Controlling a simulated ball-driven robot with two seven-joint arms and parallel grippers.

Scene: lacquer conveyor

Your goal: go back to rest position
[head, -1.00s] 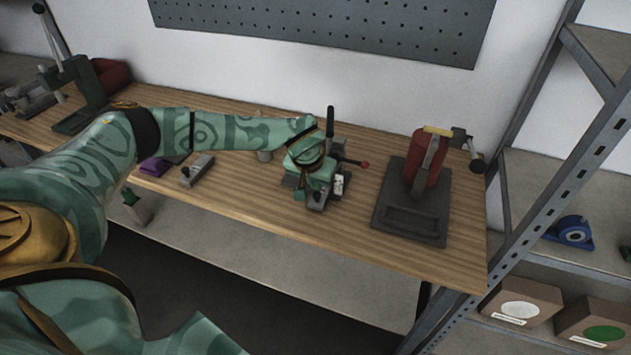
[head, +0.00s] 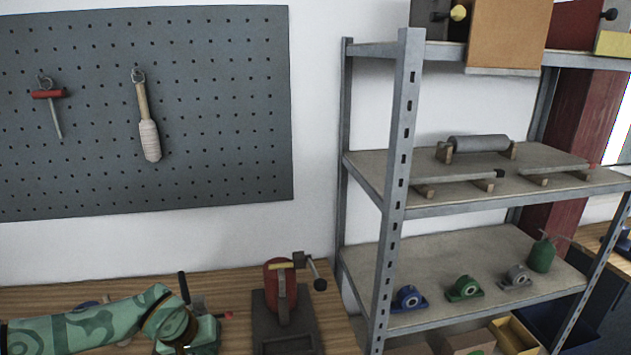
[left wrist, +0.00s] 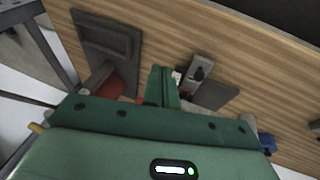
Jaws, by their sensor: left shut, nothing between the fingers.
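My left arm comes in from the lower left in the head view, patterned green, and ends over the wooden workbench (head: 40,295). Its gripper fingers are hidden there behind the wrist. In the left wrist view my left gripper (left wrist: 163,75) is shut and empty, with its two green fingers together. It is over the bench, beside a small grey metal device (left wrist: 198,72); I cannot tell whether they touch. My right gripper is in neither view.
A red cylinder device on a dark base (head: 283,300) stands right of my left gripper, close by. A grey metal shelf rack (head: 398,170) rises further right, holding bearing blocks (head: 464,288) and a green oil can (head: 541,256). A pegboard (head: 220,110) hangs behind.

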